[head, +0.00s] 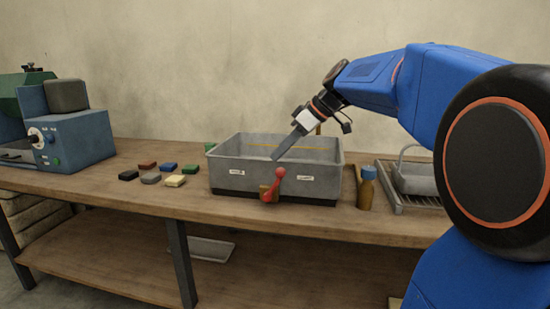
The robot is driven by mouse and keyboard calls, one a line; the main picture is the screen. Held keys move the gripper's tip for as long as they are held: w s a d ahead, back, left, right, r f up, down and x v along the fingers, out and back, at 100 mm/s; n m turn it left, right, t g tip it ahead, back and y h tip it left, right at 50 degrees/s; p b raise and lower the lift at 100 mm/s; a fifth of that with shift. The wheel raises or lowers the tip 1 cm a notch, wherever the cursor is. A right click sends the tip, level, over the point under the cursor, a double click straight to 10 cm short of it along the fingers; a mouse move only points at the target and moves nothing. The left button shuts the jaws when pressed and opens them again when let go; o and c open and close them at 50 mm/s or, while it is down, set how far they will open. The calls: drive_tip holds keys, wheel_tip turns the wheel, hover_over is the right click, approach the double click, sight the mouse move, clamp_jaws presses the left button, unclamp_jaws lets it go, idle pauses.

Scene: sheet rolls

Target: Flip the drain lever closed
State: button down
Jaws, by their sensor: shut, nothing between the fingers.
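The drain lever (271,188) is red and sits on the front wall of a grey basin (225,179). It is tilted, its upper end to the right and its lower end to the left, with a brass-coloured fitting behind it. A small white label lies on each side of the lever; their writing is too small to read. My gripper (275,157) is shut and empty. It points down and left over the basin, above the lever and apart from it.
A bottle with a blue cap (366,187) stands right of the basin, beside a rack (411,203) holding a grey container. Several coloured blocks (175,181) lie left of the basin. A blue-green machine (70,140) stands far left. The bench front (215,212) before the lever is clear.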

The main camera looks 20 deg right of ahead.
drive_tip(key=s+d+r, duration=0.3)
drive_tip(key=d, duration=0.1)
drive_tip(key=shift+s+r, duration=0.25)
drive_tip(key=shift+r, duration=0.1)
idle(0.4)
drive_tip(key=s+a+f+m+h, duration=0.3)
drive_tip(key=s+a+f+m, duration=0.1)
drive_tip(key=s+f, duration=0.8)
drive_tip(key=s+a+f+m+h, duration=0.3)
drive_tip(key=s+a+f+m, duration=0.1)
drive_tip(key=s+f, duration=0.8)
wheel_tip(320, 180, down, 3)
drive_tip(key=shift+s+f+m, duration=0.1)
drive_tip(key=shift+s+m, duration=0.25)
drive_tip(key=shift+m, duration=0.05)
drive_tip(key=shift+a, duration=0.1)
